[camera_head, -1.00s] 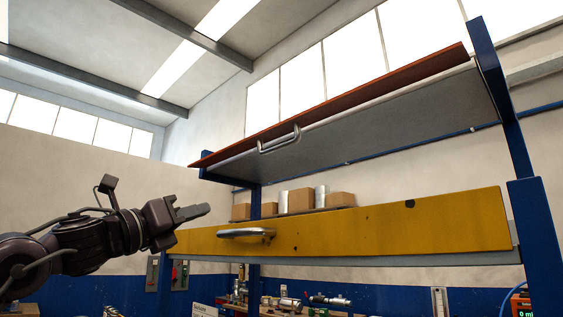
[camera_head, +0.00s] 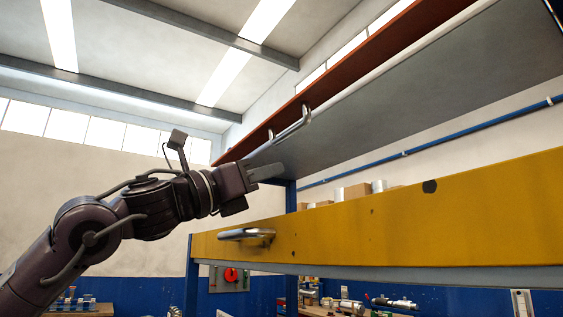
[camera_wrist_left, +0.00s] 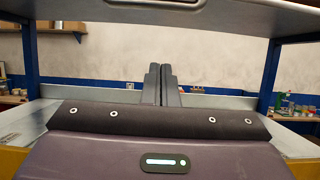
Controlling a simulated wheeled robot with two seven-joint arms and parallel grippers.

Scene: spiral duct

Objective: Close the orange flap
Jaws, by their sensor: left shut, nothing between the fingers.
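The orange flap (camera_head: 345,72) is raised at the top of the shelf unit; its red-orange outer face shows as a narrow strip in the head view. Its grey underside (camera_head: 400,100) faces down, and a metal bar handle (camera_head: 291,124) sits near its front edge. My left gripper (camera_head: 279,172) is shut and empty, below the handle and in front of the opening under the flap. In the left wrist view, its two fingers (camera_wrist_left: 163,85) are together and point into the shelf, with the flap edge overhead. My right gripper is not in view.
A yellow front panel (camera_head: 400,222) with its own handle (camera_head: 247,235) lies below my left gripper. Blue posts (camera_wrist_left: 30,55) stand at both sides of the opening.

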